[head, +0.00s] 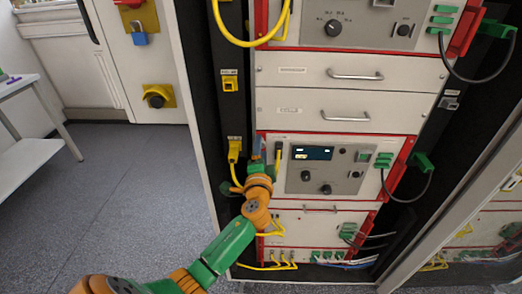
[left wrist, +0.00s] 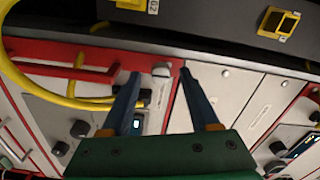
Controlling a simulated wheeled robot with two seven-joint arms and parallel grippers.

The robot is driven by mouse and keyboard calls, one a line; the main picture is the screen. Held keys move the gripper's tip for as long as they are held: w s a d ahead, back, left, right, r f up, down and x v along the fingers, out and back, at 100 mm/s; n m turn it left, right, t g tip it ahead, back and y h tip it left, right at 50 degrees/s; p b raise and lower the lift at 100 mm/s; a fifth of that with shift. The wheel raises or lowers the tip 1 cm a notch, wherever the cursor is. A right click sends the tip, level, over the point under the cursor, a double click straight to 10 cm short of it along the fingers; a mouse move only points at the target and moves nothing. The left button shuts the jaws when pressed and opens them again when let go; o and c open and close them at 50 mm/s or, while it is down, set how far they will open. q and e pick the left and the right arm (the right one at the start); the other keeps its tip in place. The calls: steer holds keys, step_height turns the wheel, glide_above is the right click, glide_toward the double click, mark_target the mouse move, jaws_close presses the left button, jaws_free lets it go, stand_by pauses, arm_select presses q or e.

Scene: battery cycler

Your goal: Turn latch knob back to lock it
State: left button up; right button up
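My left gripper (head: 257,148) reaches the left edge of the rack module that has the lit display (head: 312,153). In the left wrist view its two blue fingers (left wrist: 160,75) are spread apart, with nothing gripped. In the head view the gripper covers that spot. My right gripper is in neither view.
A yellow cable (head: 277,165) is plugged in just right of the gripper, and another yellow plug (head: 234,146) sits on the black rack post to its left. Drawers with handles (head: 355,76) are above. Open grey floor (head: 130,200) lies left of the rack.

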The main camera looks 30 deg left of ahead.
arm_select(q)
steer(key=v, duration=0.7)
steer(key=shift+b, duration=0.45)
steer(key=s+d+f+g+h, duration=0.2)
steer(key=s+f, duration=0.1)
steer(key=f, duration=0.7)
steer(key=s+d+f+g+h, duration=0.2)
steer(key=f+g, duration=0.1)
steer(key=f, duration=0.7)
steer(key=s+d+f+g+h, duration=0.2)
steer(key=s+f, duration=0.1)
steer(key=f, duration=0.7)
steer(key=s+d+f+n+g+h, duration=0.1)
steer(key=s+f, duration=0.4)
steer(key=s, duration=0.5)
steer(key=s+d+f+n+g+h, duration=0.1)
steer(key=s+f+n+g, duration=0.2)
steer(key=s, duration=0.7)
steer(key=s+d+f+n+g+h, duration=0.1)
steer(key=s+f+n+g, duration=0.1)
steer(key=s+f, duration=0.5)
steer(key=s+g, duration=0.1)
steer(key=s, duration=0.2)
steer(key=shift+d+f, duration=0.35)
